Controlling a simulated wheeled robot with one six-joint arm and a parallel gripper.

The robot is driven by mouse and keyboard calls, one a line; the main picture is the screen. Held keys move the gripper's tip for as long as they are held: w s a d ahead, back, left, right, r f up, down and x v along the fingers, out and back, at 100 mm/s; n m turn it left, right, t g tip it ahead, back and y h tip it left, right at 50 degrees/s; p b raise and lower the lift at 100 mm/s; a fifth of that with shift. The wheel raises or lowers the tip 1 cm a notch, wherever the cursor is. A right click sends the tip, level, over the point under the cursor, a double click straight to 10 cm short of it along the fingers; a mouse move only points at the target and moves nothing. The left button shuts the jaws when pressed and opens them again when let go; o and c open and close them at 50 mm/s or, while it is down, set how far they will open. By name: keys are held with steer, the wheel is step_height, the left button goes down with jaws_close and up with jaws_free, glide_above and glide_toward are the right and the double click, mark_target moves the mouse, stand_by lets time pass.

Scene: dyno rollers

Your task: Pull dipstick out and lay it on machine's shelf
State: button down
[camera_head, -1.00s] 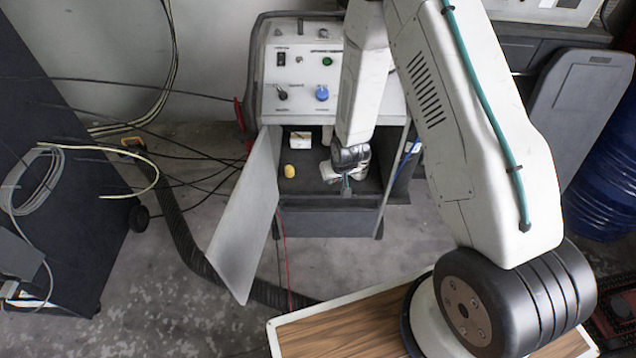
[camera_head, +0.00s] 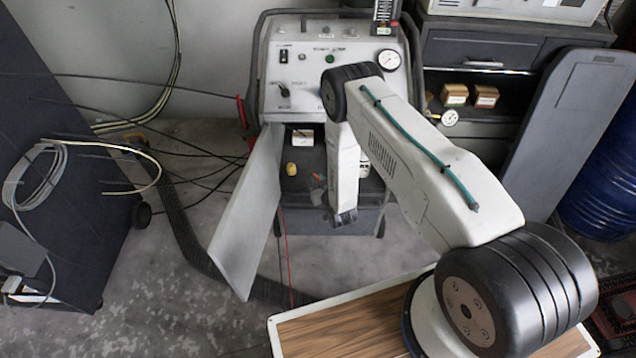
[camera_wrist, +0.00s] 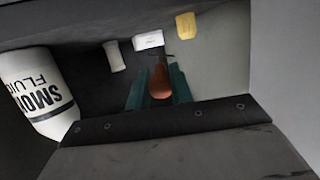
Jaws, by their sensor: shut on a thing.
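The machine (camera_head: 308,68) stands ahead with its panel facing me. Its dark shelf (camera_head: 292,187) lies in the open compartment under the panel. In the wrist view my gripper (camera_wrist: 158,88) has its teal fingers shut on a rounded orange-brown handle, which I take to be the dipstick (camera_wrist: 161,80). A thin dark part shows at the handle's far end; the rest of the stick cannot be made out. In the head view my forearm hangs in front of the compartment and hides most of the gripper. Small orange and green bits show beside it.
A yellow item (camera_head: 292,169) and a white box (camera_head: 302,138) are in the compartment. The machine's grey door (camera_head: 245,215) stands open at the left. Cables cross the floor further left.

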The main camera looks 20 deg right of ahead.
steer(key=w+f, duration=0.1)
steer(key=w, duration=0.1)
steer(key=w+d+f, duration=0.1)
steer(key=w, duration=0.1)
steer(key=w+d+f, duration=0.1)
steer(key=w, duration=0.1)
steer(key=shift+w, duration=0.2)
steer(key=shift+s+f, duration=0.1)
steer(key=shift+f, duration=0.85)
steer(key=c, duration=1.2)
jaws_free()
steer(key=shift+o, duration=0.2)
steer(key=v, duration=0.7)
steer(key=shift+s, duration=0.35)
